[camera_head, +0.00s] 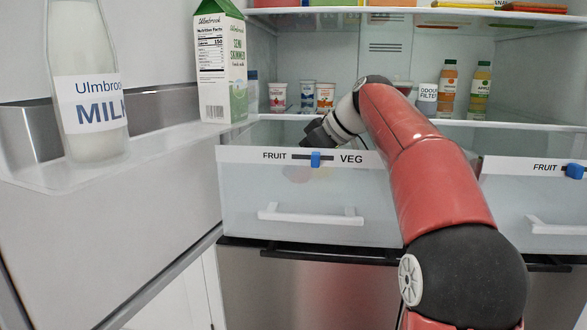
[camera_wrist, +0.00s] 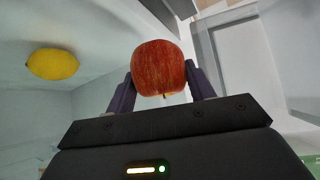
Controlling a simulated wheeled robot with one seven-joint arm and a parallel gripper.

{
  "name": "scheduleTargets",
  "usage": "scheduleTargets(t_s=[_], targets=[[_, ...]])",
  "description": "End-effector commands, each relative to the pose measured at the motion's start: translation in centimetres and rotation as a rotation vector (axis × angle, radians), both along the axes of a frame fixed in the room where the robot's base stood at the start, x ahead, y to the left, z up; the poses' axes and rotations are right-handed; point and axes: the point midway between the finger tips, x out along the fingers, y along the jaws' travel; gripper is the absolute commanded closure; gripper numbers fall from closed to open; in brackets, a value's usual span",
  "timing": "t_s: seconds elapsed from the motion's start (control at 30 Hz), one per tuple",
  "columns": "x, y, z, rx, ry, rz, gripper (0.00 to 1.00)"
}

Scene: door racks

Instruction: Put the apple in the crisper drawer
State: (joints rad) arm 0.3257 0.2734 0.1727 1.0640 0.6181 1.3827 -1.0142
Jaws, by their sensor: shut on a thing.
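The red apple (camera_wrist: 160,68) is held between the two dark fingers of my gripper (camera_wrist: 163,84) in the wrist view. In the head view my gripper (camera_head: 318,134) reaches down behind the front of the left crisper drawer (camera_head: 245,200), into the space behind its top edge. The apple itself is not clearly seen there; a blurred reddish-yellow patch shows through the frosted front. The drawer has a white handle and a blue slider between FRUIT and VEG. In the wrist view a yellow lemon (camera_wrist: 52,64) lies apart from the apple, near a pale wall.
A second drawer (camera_head: 530,195) stands at the right. On the left door rack are a milk bottle (camera_head: 88,100) and a milk carton (camera_head: 220,65). Yogurt cups (camera_head: 308,96) and juice bottles (camera_head: 447,88) stand on the shelf above the drawers, close to my arm.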

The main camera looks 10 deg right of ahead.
Motion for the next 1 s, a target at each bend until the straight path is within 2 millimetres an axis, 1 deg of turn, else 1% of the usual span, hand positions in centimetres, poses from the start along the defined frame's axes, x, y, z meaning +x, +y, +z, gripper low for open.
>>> scheduleTargets(t_s=[0.07, 0.27, 0.63, 0.77, 0.8, 0.93, 1.0], targets=[[0.3, -0.3, -0.3, 0.000, -0.001, -0.001, 0.75], [0.3, -0.2, -0.3, 0.000, -0.002, 0.000, 0.75], [0.2, -0.2, -1.5, 0.000, -0.002, 0.000, 0.75], [0.2, -0.2, -1.4, 0.000, -0.002, 0.000, 0.75], [0.2, -0.2, -1.4, 0.000, -0.002, 0.000, 0.43], [0.2, -0.2, -1.4, 0.000, -0.002, 0.000, 0.26], [0.2, -0.2, -1.4, 0.000, -0.002, 0.000, 0.25]])
